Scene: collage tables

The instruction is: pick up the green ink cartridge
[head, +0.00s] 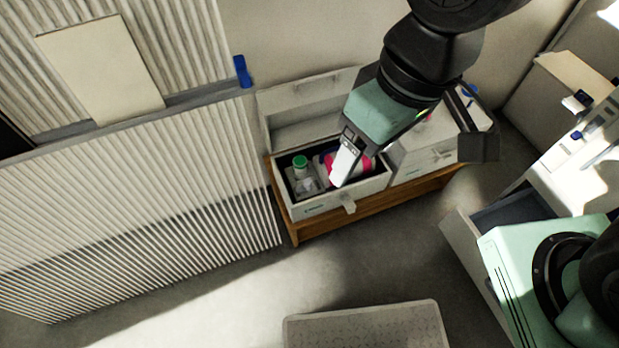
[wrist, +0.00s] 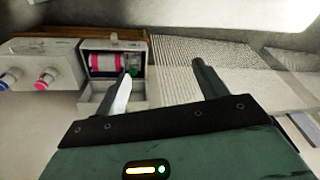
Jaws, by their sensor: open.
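The green ink cartridge (head: 300,165), a pale container with a green cap, stands in the left part of an open box (head: 322,207) in the head view. In the wrist view its green part (wrist: 133,64) shows at the right end of the box, partly hidden behind my left finger. A pink cartridge (head: 360,164) lies beside it, partly covered by my gripper in the head view. My gripper (wrist: 161,67) is open with nothing between its fingers. In the head view it hangs over the box's right part, to the right of the green cartridge; its exact height is unclear.
The box stands on a low wooden bench (head: 293,230) with its lid raised at the back. A closed white unit (head: 415,158) is right of it. A ribbed panel (head: 130,190) rises close on the left.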

